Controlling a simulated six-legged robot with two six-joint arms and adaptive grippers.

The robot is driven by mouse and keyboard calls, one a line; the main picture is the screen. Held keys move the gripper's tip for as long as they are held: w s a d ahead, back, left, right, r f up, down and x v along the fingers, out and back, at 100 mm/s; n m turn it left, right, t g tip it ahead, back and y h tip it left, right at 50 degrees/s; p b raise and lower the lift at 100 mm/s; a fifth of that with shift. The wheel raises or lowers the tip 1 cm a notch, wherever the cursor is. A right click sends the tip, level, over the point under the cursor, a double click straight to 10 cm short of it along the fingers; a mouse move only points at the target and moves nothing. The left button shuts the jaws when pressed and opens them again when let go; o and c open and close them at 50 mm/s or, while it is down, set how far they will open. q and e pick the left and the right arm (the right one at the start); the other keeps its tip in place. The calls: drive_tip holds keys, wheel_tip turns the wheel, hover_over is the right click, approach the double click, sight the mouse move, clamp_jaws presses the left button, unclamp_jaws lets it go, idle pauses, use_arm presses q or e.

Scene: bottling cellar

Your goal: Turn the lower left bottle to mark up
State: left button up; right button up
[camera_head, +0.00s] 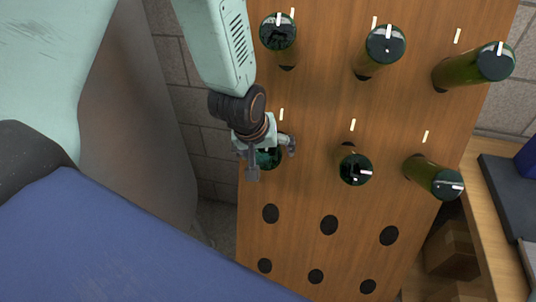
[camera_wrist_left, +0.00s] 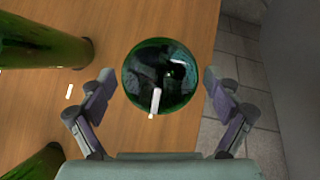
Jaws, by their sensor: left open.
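The lower left bottle (camera_head: 268,159) sticks out of the wooden rack, its green base partly hidden by my left gripper (camera_head: 264,158). In the left wrist view the round bottle base (camera_wrist_left: 161,72) is fully in sight. My left gripper (camera_wrist_left: 162,108) is open, one finger on each side of the base, with a gap on both sides. My right gripper is out of view.
The wooden rack (camera_head: 312,105) holds more bottles: the lower middle (camera_head: 354,168) and lower right (camera_head: 434,178) have marks pointing right. The upper row's marks point up. Empty holes (camera_head: 329,225) lie below. A shelf (camera_head: 490,215) stands at the right.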

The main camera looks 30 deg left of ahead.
use_arm(q)
drive_tip(key=shift+w+f, duration=0.25)
drive_tip(key=shift+f, duration=0.5)
drive_tip(key=shift+w, duration=0.1)
drive_tip(key=c, duration=1.1)
drive_tip(key=shift+p, duration=0.45)
drive_tip(key=shift+c, duration=0.2)
drive_tip(key=shift+m, duration=0.3)
drive_tip(key=o, duration=1.1)
drive_tip(key=shift+o, duration=0.2)
